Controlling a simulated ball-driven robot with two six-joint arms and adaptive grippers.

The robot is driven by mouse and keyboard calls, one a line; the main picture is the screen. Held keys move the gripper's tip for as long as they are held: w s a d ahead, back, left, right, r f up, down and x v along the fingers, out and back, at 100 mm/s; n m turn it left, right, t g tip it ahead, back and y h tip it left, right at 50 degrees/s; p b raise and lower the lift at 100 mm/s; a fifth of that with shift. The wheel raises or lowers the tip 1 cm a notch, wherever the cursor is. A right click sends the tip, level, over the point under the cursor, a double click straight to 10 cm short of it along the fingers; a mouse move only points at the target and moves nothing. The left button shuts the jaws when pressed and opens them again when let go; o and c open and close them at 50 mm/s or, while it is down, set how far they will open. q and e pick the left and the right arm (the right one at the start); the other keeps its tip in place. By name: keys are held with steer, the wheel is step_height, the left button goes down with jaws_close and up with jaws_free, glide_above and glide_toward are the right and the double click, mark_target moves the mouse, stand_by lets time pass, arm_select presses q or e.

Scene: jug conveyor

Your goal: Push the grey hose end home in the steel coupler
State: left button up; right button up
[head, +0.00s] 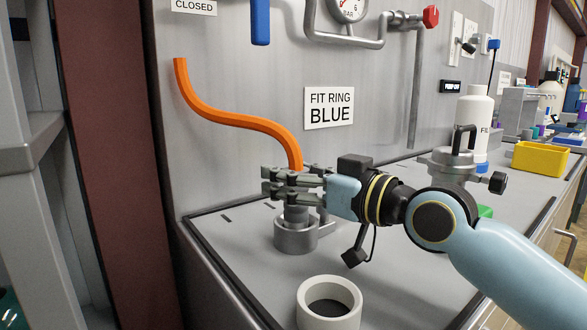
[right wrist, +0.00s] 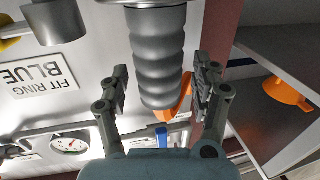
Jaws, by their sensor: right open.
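The grey hose end (head: 296,213) stands upright at the steel coupler (head: 294,238) on the bench. An orange hose (head: 225,118) runs from its top up to the left along the wall panel. My right gripper (head: 266,180) reaches in from the right, with its fingers level around the hose end just above the coupler. In the right wrist view the ribbed grey hose end (right wrist: 158,60) lies between the open fingers, with a gap on each side. How deep it sits in the coupler I cannot tell. My left gripper is out of view.
A white ring (head: 329,303) lies on the bench in front. A steel vessel with a handle (head: 455,158), a white bottle (head: 474,125) and a yellow bin (head: 541,158) stand to the right. A "FIT RING BLUE" sign (head: 330,108) and pipework (head: 415,90) are on the back panel.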

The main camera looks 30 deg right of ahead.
step_height(320, 180, up, 10)
stand_by(0.4)
stand_by(0.3)
